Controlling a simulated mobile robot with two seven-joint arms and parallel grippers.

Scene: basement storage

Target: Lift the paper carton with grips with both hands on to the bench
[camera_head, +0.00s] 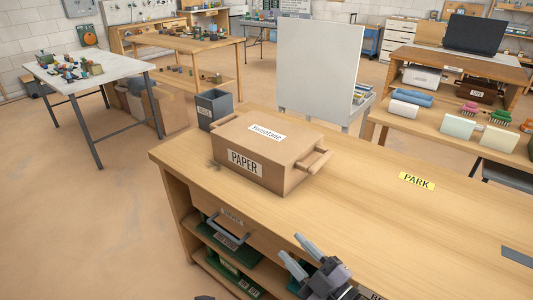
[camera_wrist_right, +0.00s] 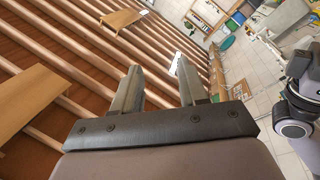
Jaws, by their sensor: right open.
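The brown paper carton (camera_head: 262,150) sits flat on the wooden bench (camera_head: 360,205), near its left end. It has a white PAPER label in front, another label on top and a grip (camera_head: 311,166) sticking out on its right side. A second grip (camera_head: 224,119) shows partly at its left. My right gripper (camera_head: 291,247) is in front of the bench's front edge, apart from the carton, open and empty. Its two spread fingers also show in the right wrist view (camera_wrist_right: 158,68). My left gripper does not show clearly; only a small dark tip is at the bottom edge.
A dark grey bin (camera_head: 213,108) stands behind the carton's left side. A yellow PARK label (camera_head: 417,181) lies on the clear bench top at the right. A white panel (camera_head: 318,70) stands behind.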

